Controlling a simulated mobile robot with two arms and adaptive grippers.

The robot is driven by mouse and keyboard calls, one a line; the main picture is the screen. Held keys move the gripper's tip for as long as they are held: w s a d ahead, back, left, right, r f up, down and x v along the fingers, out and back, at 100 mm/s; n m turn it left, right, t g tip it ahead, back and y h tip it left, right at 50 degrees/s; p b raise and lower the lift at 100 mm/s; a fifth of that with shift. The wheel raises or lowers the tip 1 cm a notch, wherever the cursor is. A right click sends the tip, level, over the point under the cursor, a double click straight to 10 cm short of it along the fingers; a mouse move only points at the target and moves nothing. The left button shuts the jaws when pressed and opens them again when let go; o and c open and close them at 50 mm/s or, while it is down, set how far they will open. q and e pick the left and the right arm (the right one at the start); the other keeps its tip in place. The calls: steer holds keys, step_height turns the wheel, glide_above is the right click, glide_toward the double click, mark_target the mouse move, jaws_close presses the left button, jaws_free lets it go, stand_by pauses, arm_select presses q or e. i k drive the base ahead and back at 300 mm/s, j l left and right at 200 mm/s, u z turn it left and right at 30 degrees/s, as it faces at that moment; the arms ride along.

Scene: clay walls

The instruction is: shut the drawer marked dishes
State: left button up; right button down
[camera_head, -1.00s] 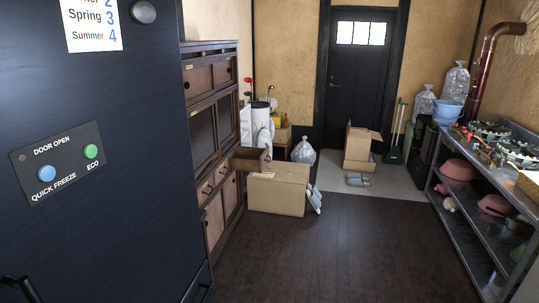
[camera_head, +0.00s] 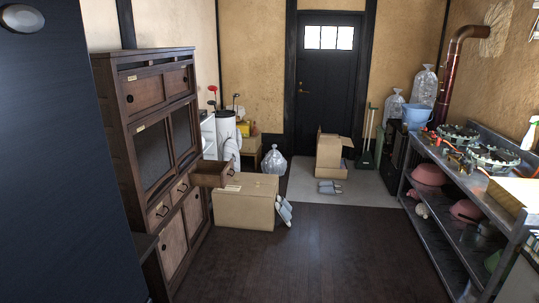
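A tall dark wooden cabinet (camera_head: 120,110) stands along the left wall, with sliding doors above, a row of small drawers at mid-height and doors below. One drawer (camera_head: 209,175) at the far end of that row is pulled out into the room. The nearer drawers (camera_head: 159,211) look shut. Small pale labels show on the cabinet, but their words are too small to read, so I cannot tell which drawer is marked dishes. Neither of my grippers is in view.
A closed cardboard box (camera_head: 246,203) stands on the floor by the open drawer, slippers (camera_head: 284,212) leaning on it. A dark fridge (camera_head: 60,160) fills the near left. A metal shelf (camera_head: 440,190) lines the right. The dark floor (camera_head: 310,255) between is clear.

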mark_target(204, 173)
steer(key=i+l, duration=0.1)
steer(key=i, duration=0.4)
steer(key=i+l, duration=0.15)
steer(key=i, duration=0.4)
steer(key=i+l, duration=0.1)
steer(key=i, duration=0.4)
steer(key=i+l+u, duration=0.1)
steer(key=i, duration=0.4)
